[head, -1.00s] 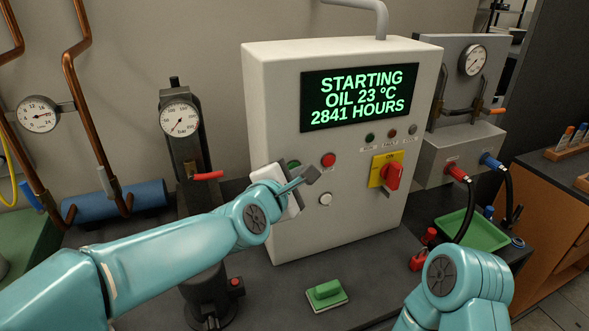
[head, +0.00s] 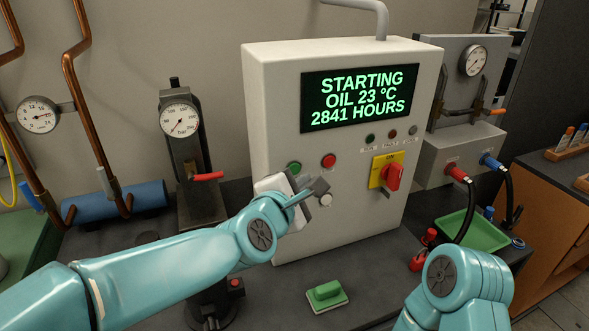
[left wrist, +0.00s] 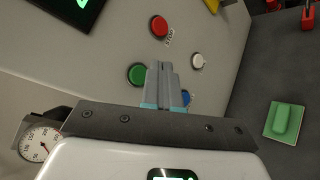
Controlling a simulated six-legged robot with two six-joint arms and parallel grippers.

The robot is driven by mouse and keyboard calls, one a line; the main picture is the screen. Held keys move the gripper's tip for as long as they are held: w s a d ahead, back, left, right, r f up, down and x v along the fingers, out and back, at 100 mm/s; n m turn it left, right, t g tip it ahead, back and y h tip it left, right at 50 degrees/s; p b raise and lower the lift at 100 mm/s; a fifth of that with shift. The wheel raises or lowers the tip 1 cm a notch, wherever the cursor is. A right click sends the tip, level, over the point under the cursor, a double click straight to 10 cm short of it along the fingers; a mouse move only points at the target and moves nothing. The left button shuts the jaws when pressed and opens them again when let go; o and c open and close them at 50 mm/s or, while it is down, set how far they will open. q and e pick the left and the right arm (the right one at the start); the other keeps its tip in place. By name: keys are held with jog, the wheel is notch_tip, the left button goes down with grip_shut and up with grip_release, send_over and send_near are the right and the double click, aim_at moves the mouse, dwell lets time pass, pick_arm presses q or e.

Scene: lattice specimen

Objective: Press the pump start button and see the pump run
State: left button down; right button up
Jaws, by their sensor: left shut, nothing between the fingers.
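The pump control box (head: 275,100) stands upright at the middle of the bench. Its display (head: 359,97) reads STARTING, OIL 23 °C, 2841 HOURS. The green button (head: 294,167) is on its front at lower left, with the red button (head: 328,161) to its right. In the left wrist view the green button (left wrist: 138,74), the red button (left wrist: 159,26) labelled STOP, a white button (left wrist: 198,61) and a blue button (left wrist: 186,97) show. My left gripper (head: 322,187) is shut and empty, in front of the panel below the green and red buttons. My right gripper is out of view.
A red and yellow rotary switch (head: 392,177) is at ON on the panel's right. Small lamps (head: 370,138) sit above it. A green block (head: 327,291) lies on the bench before the box. A green tray (head: 470,231) and hoses stand at right, a gauge stand (head: 180,118) at left.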

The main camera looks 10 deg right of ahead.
pick_arm(q)
jog(key=shift+s+d, duration=0.15)
jog(key=shift+s, duration=0.8)
jog(key=shift+s+d, duration=0.15)
jog(key=shift+s, duration=0.75)
